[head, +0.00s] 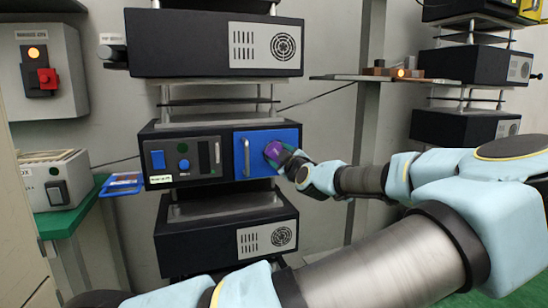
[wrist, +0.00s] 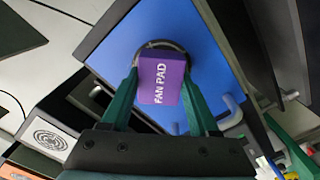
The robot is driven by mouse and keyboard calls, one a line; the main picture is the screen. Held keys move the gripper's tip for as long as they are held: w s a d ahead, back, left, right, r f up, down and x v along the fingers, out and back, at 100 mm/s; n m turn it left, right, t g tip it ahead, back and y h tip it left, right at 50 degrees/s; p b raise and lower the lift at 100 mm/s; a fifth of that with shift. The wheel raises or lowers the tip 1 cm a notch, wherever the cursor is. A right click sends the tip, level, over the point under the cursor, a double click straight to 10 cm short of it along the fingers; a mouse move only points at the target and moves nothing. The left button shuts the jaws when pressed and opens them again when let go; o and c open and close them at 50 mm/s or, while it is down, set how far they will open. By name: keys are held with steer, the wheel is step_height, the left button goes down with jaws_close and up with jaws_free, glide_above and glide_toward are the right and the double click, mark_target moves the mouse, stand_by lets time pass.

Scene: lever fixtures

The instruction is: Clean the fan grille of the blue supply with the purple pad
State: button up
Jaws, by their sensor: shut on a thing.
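The blue supply (head: 258,138) is a dark unit in the middle of the rack, with a blue right front panel and a silver handle. The panel also fills the middle of the wrist view (wrist: 205,50). The purple pad (head: 272,150), lettered "FAN PAD" in the wrist view (wrist: 162,80), is held between the green fingers of my gripper (head: 284,158). The pad is in front of the round fan grille (wrist: 152,44) on the right part of the blue panel and hides most of it. I cannot tell whether it touches.
Similar dark units with pale grilles stand above (head: 215,45) and below (head: 230,235) in the rack. A blue tray (head: 121,184) is at the left by a green-topped bench (head: 70,215). A shelf with small blocks (head: 385,77) is at the right. The silver handle (wrist: 233,112) is close to my right finger.

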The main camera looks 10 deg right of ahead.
steer(key=d, duration=0.2)
steer(key=d+b, duration=0.1)
steer(key=d, duration=0.1)
steer(key=shift+w, duration=0.35)
steer(key=shift+a, duration=0.15)
steer(key=shift+s+a+b, duration=0.2)
steer(key=shift+a+b, duration=0.15)
steer(key=shift+a, duration=0.9)
steer(key=shift+s+a+b, duration=0.2)
steer(key=shift+a+b, duration=0.1)
steer(key=shift+a, duration=1)
steer(key=shift+s+a+b, duration=0.2)
steer(key=shift+a+b, duration=0.15)
steer(key=shift+a, duration=0.9)
steer(key=p, duration=0.2)
glide_toward(263, 153)
steer(key=shift+w+d, duration=0.1)
steer(key=shift+w, duration=0.15)
